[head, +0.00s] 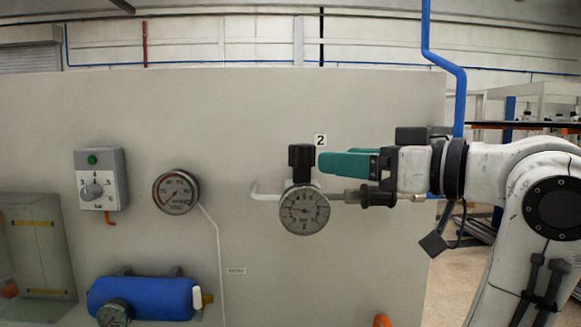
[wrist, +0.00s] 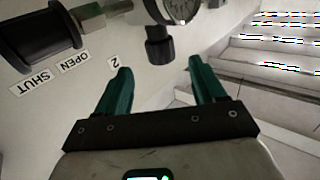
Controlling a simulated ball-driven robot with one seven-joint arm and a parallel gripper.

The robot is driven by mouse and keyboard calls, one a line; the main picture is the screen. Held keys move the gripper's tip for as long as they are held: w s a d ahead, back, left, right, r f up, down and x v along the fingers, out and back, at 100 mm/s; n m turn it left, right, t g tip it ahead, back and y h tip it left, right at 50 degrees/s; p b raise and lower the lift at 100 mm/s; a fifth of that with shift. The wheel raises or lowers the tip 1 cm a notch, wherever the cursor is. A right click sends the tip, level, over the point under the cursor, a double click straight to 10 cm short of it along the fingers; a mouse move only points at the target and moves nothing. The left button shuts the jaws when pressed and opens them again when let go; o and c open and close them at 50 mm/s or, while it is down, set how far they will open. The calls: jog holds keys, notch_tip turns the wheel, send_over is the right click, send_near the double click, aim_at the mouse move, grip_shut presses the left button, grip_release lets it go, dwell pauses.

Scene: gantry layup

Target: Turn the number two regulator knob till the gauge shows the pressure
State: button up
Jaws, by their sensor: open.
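The number two regulator has a black knob (head: 301,156) on top of a round dial gauge (head: 304,209), beside a "2" label (head: 321,140) on the grey panel. The gauge's needle reading is too small to tell. My gripper (head: 320,162) has green fingers and is just right of the knob in the head view. In the wrist view, my gripper (wrist: 160,68) is open, with the knob (wrist: 159,48) just beyond the gap between the fingertips, apparently not held. The gauge (wrist: 181,8) is cut off by the top edge there.
A large black round part (wrist: 38,38) with "OPEN" and "SHUT" labels sits left in the wrist view. A dial box (head: 101,180), another gauge (head: 176,192) and a blue cylinder (head: 145,298) are on the panel's left. A pipe (head: 265,192) runs left of the regulator.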

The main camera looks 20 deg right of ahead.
aim_at(292, 148)
jog(key=shift+w+a+r, duration=0.2)
jog(key=shift+w+r, duration=0.15)
jog(key=shift+r, duration=0.15)
jog(key=p+x, duration=0.1)
jog(key=x, duration=0.9)
jog(key=shift+c, duration=0.4)
jog(key=c, duration=0.9)
jog(key=shift+p, duration=0.3)
jog(key=shift+r+t+h, duration=0.1)
jog(key=shift+t+h, duration=0.2)
